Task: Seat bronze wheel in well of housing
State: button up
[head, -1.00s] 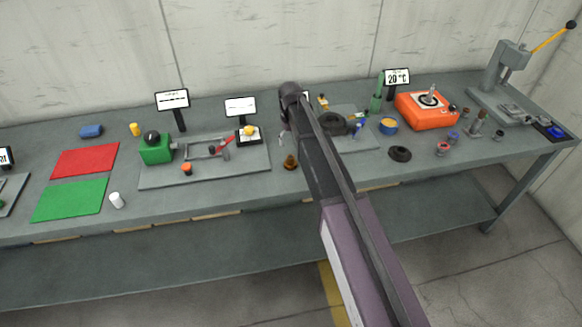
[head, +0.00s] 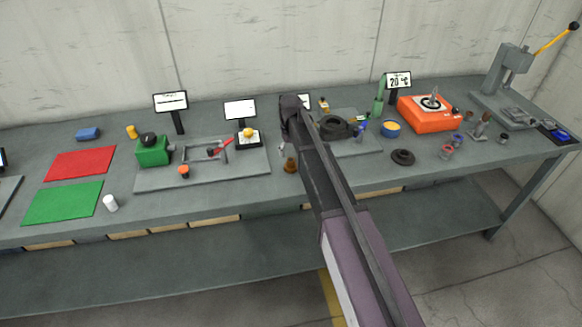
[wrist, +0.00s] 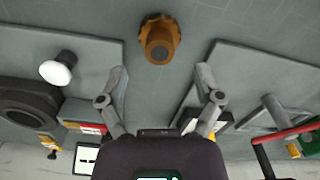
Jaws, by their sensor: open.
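The bronze wheel (wrist: 160,40), a brown toothed rim with a hub and a dark bore, stands on the bare bench top. It shows near the top centre in the wrist view, and just left of my arm in the head view (head: 290,166). My gripper (wrist: 162,74) is open and empty, its two fingers spread below the wheel in the wrist picture and apart from it. What appears to be the housing, a dark round body with an opening (wrist: 28,112), is at the wrist view's left. It is right of my arm in the head view (head: 334,128).
A grey plate (head: 240,176) with a clamp frame and red lever lies left of the wheel. Another plate (head: 366,148) bears the dark body. A white-capped knob (wrist: 57,69) stands there. A black disc (head: 402,157) and orange unit (head: 428,115) are further right.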

aim_at(291, 160)
jog(key=shift+w+f+b, duration=0.1)
jog(key=shift+f+b, duration=2.5)
jog(key=shift+b, duration=0.05)
jog(key=shift+c, duration=0.2)
grip_shut()
